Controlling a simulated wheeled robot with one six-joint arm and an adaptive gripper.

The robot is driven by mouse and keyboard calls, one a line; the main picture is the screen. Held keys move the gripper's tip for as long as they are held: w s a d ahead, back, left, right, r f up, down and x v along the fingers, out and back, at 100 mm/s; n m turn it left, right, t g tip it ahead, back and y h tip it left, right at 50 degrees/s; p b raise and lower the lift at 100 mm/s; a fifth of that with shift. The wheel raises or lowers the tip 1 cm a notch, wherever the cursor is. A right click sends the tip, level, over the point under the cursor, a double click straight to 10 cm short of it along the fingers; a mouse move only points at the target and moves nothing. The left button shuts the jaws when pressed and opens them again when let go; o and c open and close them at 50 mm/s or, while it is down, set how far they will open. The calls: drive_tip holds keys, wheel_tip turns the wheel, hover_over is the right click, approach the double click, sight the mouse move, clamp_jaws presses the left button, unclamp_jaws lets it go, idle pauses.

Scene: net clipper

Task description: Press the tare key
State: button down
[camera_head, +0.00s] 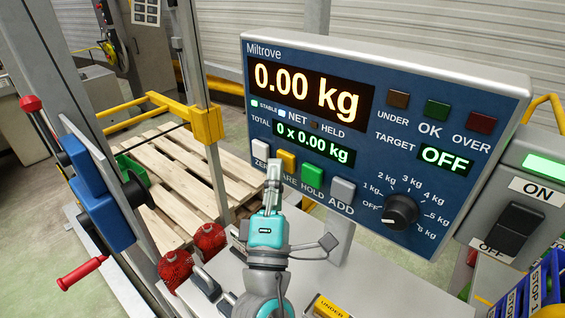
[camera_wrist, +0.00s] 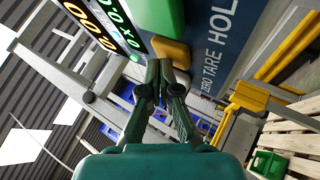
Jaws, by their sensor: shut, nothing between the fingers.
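The yellow tare key (camera_head: 286,160) is on the blue Miltrove panel (camera_head: 400,110), between the white zero key (camera_head: 260,151) and the green hold key (camera_head: 309,174). My gripper (camera_head: 273,165) is shut and empty, its tips just left of and below the tare key in the head view. In the wrist view the fingertips (camera_wrist: 160,73) overlap the edge of the yellow key (camera_wrist: 172,52); I cannot tell whether they touch it. The display (camera_head: 308,89) reads 0.00 kg, with the STABLE and NET lamps lit. My fingers hide part of the TARE label.
A rotary knob (camera_head: 401,211) and an ON/OFF switch box (camera_head: 518,207) are at the right of the panel. A blue box with a red handle (camera_head: 83,272) stands left. Red knobbed parts (camera_head: 209,240) sit below left. A wooden pallet (camera_head: 170,170) lies behind.

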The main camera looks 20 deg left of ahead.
drive_tip(key=shift+s, duration=0.1)
drive_tip(key=shift+s+a, duration=0.25)
drive_tip(key=shift+s, duration=0.45)
drive_tip(key=shift+s+a, duration=0.3)
drive_tip(key=shift+s, duration=0.5)
drive_tip(key=shift+s+a, duration=0.25)
drive_tip(key=shift+s, duration=0.5)
drive_tip(key=shift+s+a, duration=0.3)
drive_tip(key=shift+s, duration=0.5)
